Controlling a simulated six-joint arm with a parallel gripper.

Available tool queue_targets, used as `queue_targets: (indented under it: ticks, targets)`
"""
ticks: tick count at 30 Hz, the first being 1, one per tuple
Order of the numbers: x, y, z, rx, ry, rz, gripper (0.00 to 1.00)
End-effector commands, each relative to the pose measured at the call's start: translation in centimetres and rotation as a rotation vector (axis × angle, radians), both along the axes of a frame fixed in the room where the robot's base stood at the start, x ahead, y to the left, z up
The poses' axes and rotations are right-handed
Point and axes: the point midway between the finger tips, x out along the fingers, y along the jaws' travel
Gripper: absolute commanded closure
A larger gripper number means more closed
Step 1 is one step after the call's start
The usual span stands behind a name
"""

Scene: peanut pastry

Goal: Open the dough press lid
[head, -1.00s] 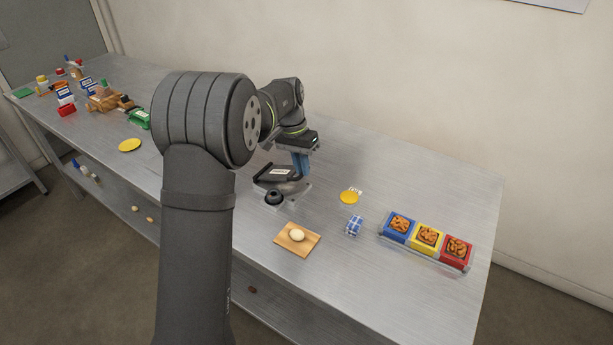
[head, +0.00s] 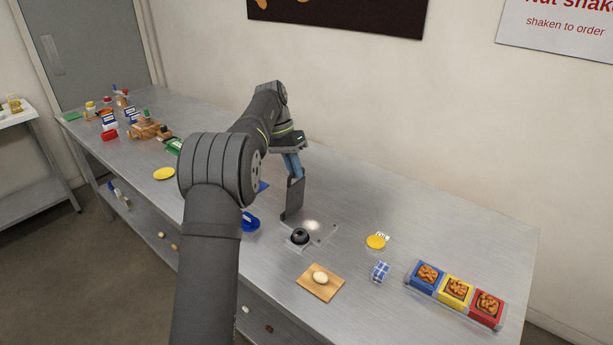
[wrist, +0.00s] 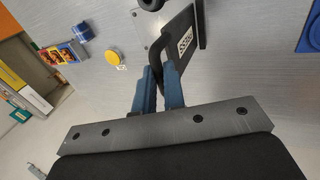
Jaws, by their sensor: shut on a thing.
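The dough press (head: 318,237) stands on the metal table near the middle in the head view, its pale base plate flat on the table. Its dark lid (head: 293,199) stands raised, close to upright, at the base's far left side. My gripper (head: 290,163) is at the top of the lid, with blue fingers. In the wrist view the gripper (wrist: 159,78) is shut on the lid's dark handle (wrist: 157,66). The lid (wrist: 182,45) with a white label shows just beyond the fingers there.
A black round knob (head: 299,236) sits by the base. A dough ball (head: 320,278) lies on a wooden board (head: 308,293) in front. A blue checked item (head: 380,271), a yellow disc (head: 376,242) and a tray of coloured boxes (head: 411,284) lie to the right.

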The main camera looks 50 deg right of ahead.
Motion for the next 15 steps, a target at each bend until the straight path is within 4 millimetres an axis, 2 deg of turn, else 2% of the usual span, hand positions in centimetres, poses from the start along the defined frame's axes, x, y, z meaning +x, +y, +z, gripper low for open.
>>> queue_targets:
  ticks: [1, 9, 15]
  targets:
    - [0.7, 0.2, -0.9, 0.015, 0.004, 0.003, 1.00]
    - [2.5, 0.2, -1.0, 0.017, 0.081, 0.002, 1.00]
    - [3.1, 0.2, -1.1, 0.018, 0.130, 0.000, 1.00]
